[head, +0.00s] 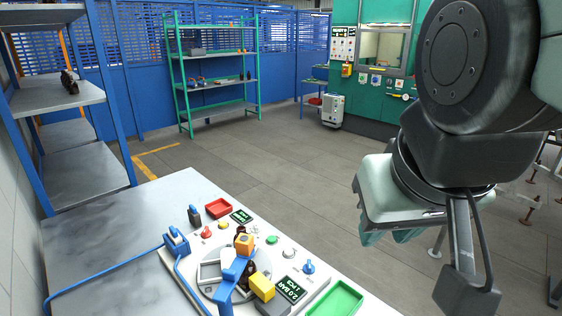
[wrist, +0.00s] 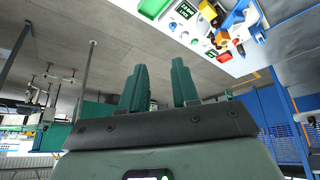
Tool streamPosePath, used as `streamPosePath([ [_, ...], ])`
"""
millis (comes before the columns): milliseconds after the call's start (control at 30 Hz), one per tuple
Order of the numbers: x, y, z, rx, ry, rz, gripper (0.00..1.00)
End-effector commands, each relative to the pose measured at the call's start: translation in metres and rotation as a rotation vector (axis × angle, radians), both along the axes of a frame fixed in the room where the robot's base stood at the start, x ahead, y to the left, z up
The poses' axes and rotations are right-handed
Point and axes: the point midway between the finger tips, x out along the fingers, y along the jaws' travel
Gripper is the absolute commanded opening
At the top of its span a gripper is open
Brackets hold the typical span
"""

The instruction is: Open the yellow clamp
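The likely yellow clamp is a yellow block (head: 262,287) with a dark grey part beside it, on the front of the bench fixture in the head view. It also shows near the top of the wrist view (wrist: 208,11). I cannot tell whether it is open or shut. A dark amber bottle (head: 249,272) stands close behind it, partly hidden by a blue arm (head: 234,268) and an orange block (head: 244,243). My gripper (head: 390,238) is raised to the right of the bench, well away from the clamp. In the wrist view its green fingers (wrist: 160,78) are apart, with nothing between them.
The fixture carries a red tray (head: 218,208), coloured knobs and small displays (head: 290,290). A green tray (head: 336,300) lies at its right end. A blue clamp-like block (head: 176,240) with a blue hose stands at the left. The bench's left part (head: 110,245) is mostly clear.

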Motion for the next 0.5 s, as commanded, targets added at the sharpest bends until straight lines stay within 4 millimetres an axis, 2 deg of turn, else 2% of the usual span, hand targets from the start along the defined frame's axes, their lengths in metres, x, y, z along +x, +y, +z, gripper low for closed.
streamPosePath([
  [33,0.012,0.000,-0.007,-0.028,0.017,0.014,0.38],
  [200,0.068,0.005,-0.039,-0.143,0.057,0.113,0.62],
  [367,0.118,0.020,-0.085,-0.206,0.088,0.258,0.62],
  [500,0.152,0.043,-0.137,-0.203,0.109,0.403,0.62],
])
